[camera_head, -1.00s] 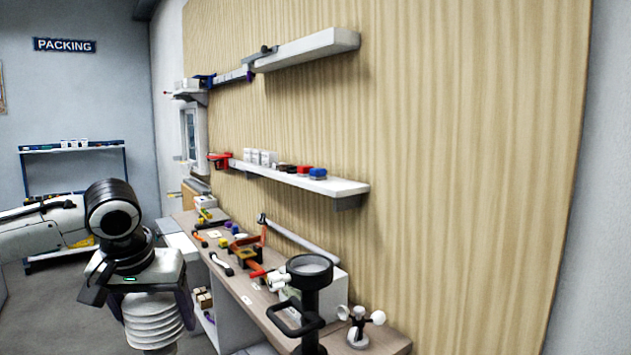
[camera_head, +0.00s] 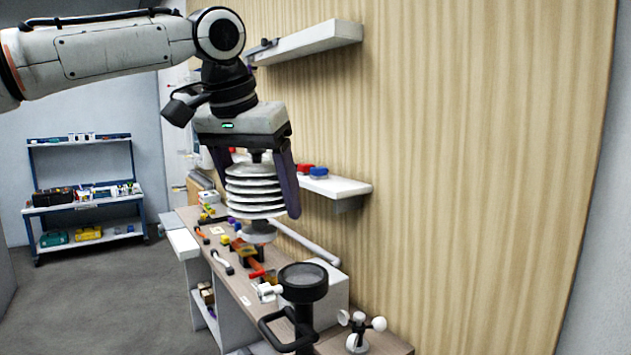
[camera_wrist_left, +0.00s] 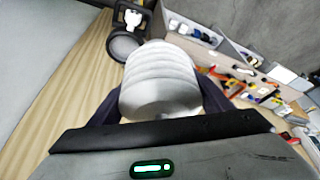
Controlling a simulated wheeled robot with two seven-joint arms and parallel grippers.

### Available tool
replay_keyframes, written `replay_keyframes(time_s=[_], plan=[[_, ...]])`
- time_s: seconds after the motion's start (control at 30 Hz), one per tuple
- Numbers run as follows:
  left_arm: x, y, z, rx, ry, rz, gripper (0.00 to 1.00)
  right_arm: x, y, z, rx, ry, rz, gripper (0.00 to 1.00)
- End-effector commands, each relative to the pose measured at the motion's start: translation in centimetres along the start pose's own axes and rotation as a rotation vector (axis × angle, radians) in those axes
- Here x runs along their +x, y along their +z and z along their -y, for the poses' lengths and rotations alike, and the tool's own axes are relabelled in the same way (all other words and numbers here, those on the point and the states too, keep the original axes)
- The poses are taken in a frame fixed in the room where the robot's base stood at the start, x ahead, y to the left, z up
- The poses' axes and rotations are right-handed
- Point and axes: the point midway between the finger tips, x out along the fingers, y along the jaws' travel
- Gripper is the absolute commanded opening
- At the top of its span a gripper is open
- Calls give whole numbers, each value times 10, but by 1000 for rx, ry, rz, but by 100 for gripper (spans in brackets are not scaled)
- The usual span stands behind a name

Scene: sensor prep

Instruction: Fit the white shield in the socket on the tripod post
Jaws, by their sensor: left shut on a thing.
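The white shield (camera_head: 255,189) is a stack of ribbed discs, held upright in my left gripper (camera_head: 256,175), whose two dark fingers are shut on it. It hangs above the bench, higher than the black tripod post and up to its left in the head view. The post's round socket (camera_head: 303,275) faces up, with a black loop handle at its side. The socket is empty as far as I can see. In the left wrist view the shield (camera_wrist_left: 160,82) fills the middle and the dark post socket (camera_wrist_left: 124,46) shows beyond it. My right gripper is not in view.
A small anemometer with white cups (camera_head: 357,332) stands right of the post. A white box (camera_head: 328,287) sits behind it. Tools lie along the wooden bench (camera_head: 243,292). A wall shelf (camera_head: 335,187) is behind the shield.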

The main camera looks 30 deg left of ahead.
Motion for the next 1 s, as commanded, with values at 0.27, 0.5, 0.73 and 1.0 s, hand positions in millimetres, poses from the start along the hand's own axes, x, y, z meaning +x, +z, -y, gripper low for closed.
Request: replay_keyframes(time_s=[0.27, 0.5, 0.73, 1.0], plan=[[-11, -14, -67, 149, 63, -1, 46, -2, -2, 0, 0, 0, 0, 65], [-1, -10, -71, 160, 68, 0, 46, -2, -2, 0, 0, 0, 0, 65], [19, -1, -70, 158, 67, 0, 46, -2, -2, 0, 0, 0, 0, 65], [44, 10, -71, 158, 67, -1, 46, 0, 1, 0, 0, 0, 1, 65]])
